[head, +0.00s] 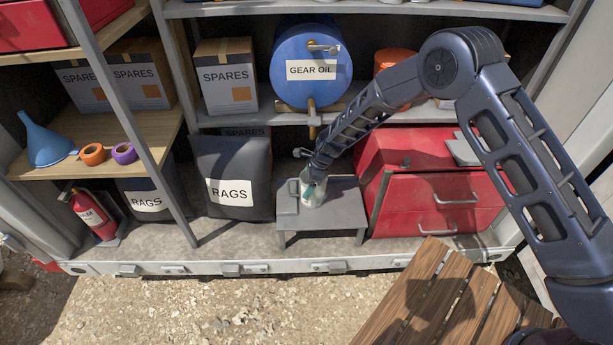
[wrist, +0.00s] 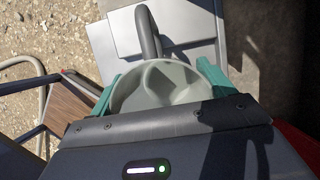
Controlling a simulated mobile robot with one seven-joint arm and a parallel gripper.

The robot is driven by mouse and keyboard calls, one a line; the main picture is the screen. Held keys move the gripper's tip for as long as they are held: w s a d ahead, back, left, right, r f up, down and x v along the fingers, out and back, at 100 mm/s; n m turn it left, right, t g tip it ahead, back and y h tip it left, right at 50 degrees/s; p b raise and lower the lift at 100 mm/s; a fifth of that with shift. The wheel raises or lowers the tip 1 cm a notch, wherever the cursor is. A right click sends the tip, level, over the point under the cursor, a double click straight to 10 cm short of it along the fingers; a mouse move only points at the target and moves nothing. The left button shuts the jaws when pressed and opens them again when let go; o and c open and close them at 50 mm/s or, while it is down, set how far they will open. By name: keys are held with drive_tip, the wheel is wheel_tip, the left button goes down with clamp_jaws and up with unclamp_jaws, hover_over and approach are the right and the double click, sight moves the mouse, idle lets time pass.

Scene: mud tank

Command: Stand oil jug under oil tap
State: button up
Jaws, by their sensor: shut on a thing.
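The oil jug (head: 313,198) is pale grey with a handle on its left. It is upright at the small grey stand (head: 338,215); I cannot tell whether its base touches the top. My gripper (head: 312,179) is shut on it from above. In the wrist view, the teal fingers of my gripper (wrist: 160,82) press either side of the jug's open mouth (wrist: 165,82), with its handle pointing up the picture. The oil tap (head: 312,118) hangs below the blue gear oil drum (head: 312,80), above the jug in the picture. Their depth offset is unclear.
A red drawer cabinet (head: 440,190) stands right of the stand, and a black rags bag (head: 233,175) stands left. A spares box (head: 226,80) is beside the drum. A wooden slatted top (head: 430,300) is at the front right. Gravel ground in front is clear.

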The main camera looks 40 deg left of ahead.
drive_tip(key=w+a, duration=0.2)
drive_tip(key=a, duration=0.1)
drive_tip(key=shift+w+f, duration=0.1)
drive_tip(key=shift+w, duration=0.3)
drive_tip(key=shift+d, duration=0.1)
drive_tip(key=shift+f, duration=0.15)
drive_tip(key=o, duration=0.9)
drive_tip(key=shift+o, duration=0.2)
drive_tip(key=w+d+r, duration=0.3)
drive_tip(key=w+d, duration=0.6)
drive_tip(key=shift+w+d, duration=0.15)
